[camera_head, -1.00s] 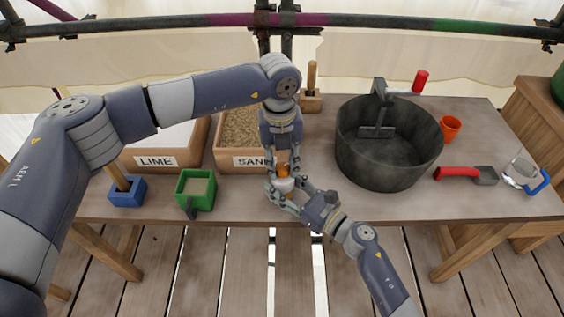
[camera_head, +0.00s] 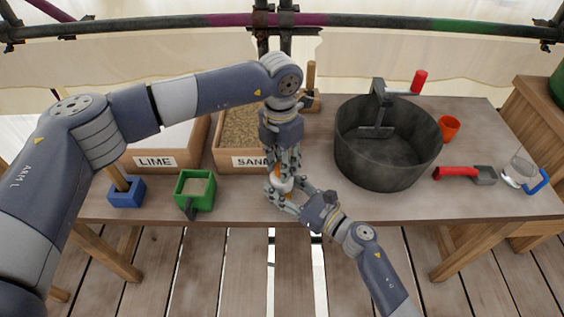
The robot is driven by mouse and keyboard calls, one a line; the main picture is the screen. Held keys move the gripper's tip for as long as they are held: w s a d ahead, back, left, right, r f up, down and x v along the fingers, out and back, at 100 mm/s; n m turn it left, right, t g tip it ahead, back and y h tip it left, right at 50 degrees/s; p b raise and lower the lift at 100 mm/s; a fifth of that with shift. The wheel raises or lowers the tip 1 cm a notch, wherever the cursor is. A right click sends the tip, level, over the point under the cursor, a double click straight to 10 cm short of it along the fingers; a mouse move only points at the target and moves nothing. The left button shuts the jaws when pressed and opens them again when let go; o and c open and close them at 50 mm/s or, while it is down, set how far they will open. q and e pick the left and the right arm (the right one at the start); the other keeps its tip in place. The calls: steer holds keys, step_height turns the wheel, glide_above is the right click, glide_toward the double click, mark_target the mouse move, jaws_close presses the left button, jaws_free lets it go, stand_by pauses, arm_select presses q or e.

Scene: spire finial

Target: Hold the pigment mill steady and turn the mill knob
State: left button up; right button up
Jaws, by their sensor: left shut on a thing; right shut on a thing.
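The pigment mill (camera_head: 284,185) is a small white body with an orange part on top, near the front edge of the table. My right gripper (camera_head: 283,192) is shut around the white body from the front right. My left gripper (camera_head: 280,170) points down from above and is shut on the orange mill knob (camera_head: 276,171). The fingers of both grippers hide much of the mill. I cannot tell whether its base touches the table.
A large dark mixing tub (camera_head: 388,165) with a red-handled crank stands close on the right. The sand box (camera_head: 240,128) and lime box (camera_head: 150,157) are behind and left. A green box (camera_head: 195,190) and blue block (camera_head: 127,193) stand at the front left.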

arm_select(q)
steer(key=m, duration=0.4)
steer(key=shift+m, duration=0.4)
steer(key=m, duration=0.9)
steer(key=shift+m, duration=0.4)
steer(key=m, duration=0.4)
steer(key=shift+m+y, duration=0.3)
steer(key=m, duration=0.4)
steer(key=shift+s+a+m, duration=0.1)
steer(key=shift+m, duration=0.2)
steer(key=m, duration=0.9)
steer(key=shift+a, duration=0.1)
steer(key=m, duration=0.4)
steer(key=shift+m+t, duration=0.3)
steer(key=shift+m, duration=0.1)
